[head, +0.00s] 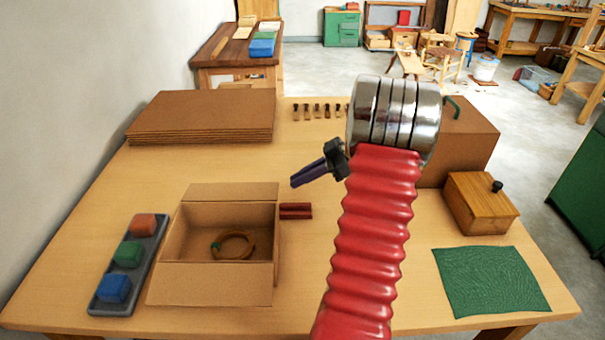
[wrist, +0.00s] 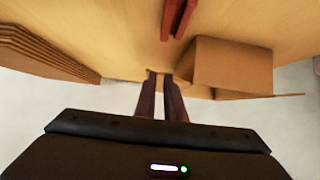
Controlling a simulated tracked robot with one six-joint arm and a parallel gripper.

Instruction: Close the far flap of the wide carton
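The wide carton (head: 218,250) stands open on the table, left of centre in the head view. Its far flap (head: 232,192) is raised and tilted at the back edge. Its near flap (head: 210,287) slopes outward and down at the front. The carton (wrist: 232,65) also shows at right in the wrist view. My gripper (head: 294,182) is above the table, to the right of the far flap and apart from it. In the wrist view its two dark fingers (wrist: 160,74) have a narrow empty gap.
Dark red bars (head: 296,211) lie just right of the carton. A grey tray (head: 98,304) with coloured blocks stands at left. Stacked cardboard (head: 205,115) lies behind. A wooden box (head: 480,205), a brown box (head: 470,130) and a green cloth (head: 490,282) are at right.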

